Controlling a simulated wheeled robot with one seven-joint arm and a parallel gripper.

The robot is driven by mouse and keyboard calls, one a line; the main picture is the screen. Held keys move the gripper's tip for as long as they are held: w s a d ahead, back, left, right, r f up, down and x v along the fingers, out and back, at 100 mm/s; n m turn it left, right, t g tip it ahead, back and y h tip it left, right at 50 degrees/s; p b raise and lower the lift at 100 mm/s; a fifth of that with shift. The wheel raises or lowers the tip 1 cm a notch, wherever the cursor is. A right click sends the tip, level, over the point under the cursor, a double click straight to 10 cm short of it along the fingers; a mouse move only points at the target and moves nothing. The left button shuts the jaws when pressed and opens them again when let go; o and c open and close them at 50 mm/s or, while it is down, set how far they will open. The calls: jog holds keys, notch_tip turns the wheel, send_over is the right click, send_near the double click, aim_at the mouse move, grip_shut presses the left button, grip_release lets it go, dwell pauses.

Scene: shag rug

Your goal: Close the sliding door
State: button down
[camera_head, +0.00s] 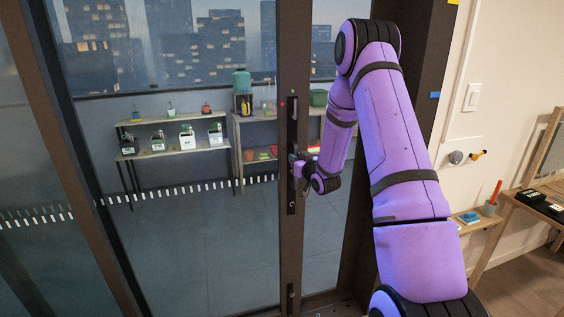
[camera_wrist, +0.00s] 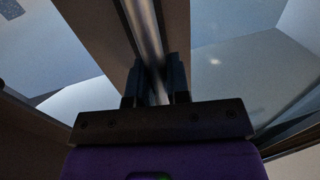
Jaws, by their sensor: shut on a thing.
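The sliding door (camera_head: 289,235) is a dark-framed glass panel. Its upright edge stands near the middle of the head view, a little left of the dark door post (camera_head: 398,140) on the right. A dark vertical handle (camera_head: 291,130) runs along that edge. My gripper (camera_head: 297,167) is at the handle, reaching it from the right. In the wrist view my gripper (camera_wrist: 158,88) has its two dark fingers on either side of a shiny handle bar (camera_wrist: 149,40), shut on it. The exact contact at the fingertips is partly hidden in the head view.
Behind the glass stand shelves (camera_head: 172,151) with pots and boxes. A white wall switch (camera_head: 472,97) and knobs are on the right wall. Wooden benches (camera_head: 545,190) stand at the right. A dark frame upright (camera_head: 75,130) is at the left.

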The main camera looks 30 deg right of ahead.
jog(key=s+d, duration=0.3)
jog(key=d, duration=0.9)
jog(key=s+d, duration=0.4)
jog(key=d, duration=0.8)
jog(key=s+d, duration=0.3)
jog(key=d, duration=0.9)
jog(key=shift+s+d, duration=0.4)
jog(key=shift+r, duration=0.1)
jog(key=c, duration=1.2)
grip_release()
jog(key=shift+d, duration=0.2)
jog(key=shift+o, duration=0.5)
jog(key=s, duration=1)
jog(key=shift+s+a, duration=0.4)
jog(key=shift+a, duration=0.05)
